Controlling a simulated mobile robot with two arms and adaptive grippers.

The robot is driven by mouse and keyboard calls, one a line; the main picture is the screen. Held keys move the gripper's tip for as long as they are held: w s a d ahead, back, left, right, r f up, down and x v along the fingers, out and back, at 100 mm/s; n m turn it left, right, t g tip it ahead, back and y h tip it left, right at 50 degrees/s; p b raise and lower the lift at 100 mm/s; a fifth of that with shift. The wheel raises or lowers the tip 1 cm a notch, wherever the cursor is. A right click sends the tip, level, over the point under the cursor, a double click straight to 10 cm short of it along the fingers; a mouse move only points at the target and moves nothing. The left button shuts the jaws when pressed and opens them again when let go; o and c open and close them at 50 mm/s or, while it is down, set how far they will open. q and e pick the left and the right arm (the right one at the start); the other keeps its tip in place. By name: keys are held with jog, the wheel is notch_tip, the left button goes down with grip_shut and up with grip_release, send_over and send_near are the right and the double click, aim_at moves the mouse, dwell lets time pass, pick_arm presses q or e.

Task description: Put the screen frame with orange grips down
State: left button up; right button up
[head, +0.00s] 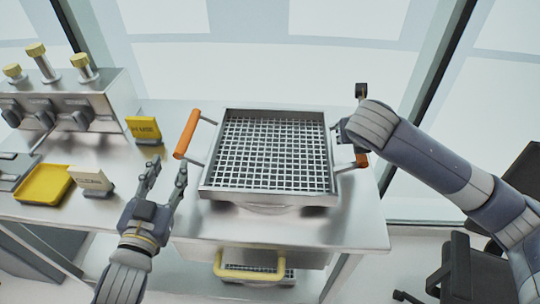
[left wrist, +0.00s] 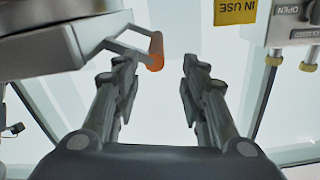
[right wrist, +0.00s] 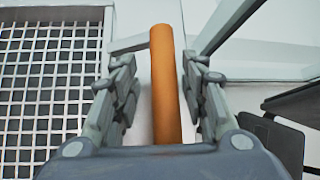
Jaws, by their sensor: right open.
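The screen frame (head: 213,190) is a square metal frame with a wire mesh and an orange grip on each side. In the head view it sits level over the table, on what looks like a low rounded base. Its left orange grip (head: 187,134) is free and also shows in the left wrist view (left wrist: 156,50). My left gripper (head: 167,167) is open and empty, in front of and below that grip. My right gripper (right wrist: 158,65) is open, with its fingers either side of the right orange grip (right wrist: 164,85). In the head view my right arm partly hides this grip.
A metal table (head: 355,225) carries the frame. A control box (head: 70,110) with knobs, a yellow tray (head: 43,184), a cream sign (head: 94,181) and a yellow sign (head: 144,129) stand on the left. A yellow handle (head: 248,276) shows below the table. A dark chair (head: 462,265) is at right.

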pick_arm(q)
jog(key=shift+s+a, duration=0.1)
jog(key=shift+s, duration=0.8)
pick_arm(e)
jog(key=shift+s+a+r, duration=0.1)
jog(key=shift+s+r, duration=0.1)
jog(key=shift+r, duration=0.05)
jog(key=v, duration=1.1)
jog(key=shift+s, duration=0.2)
pick_arm(q)
jog(key=shift+s+f, duration=0.1)
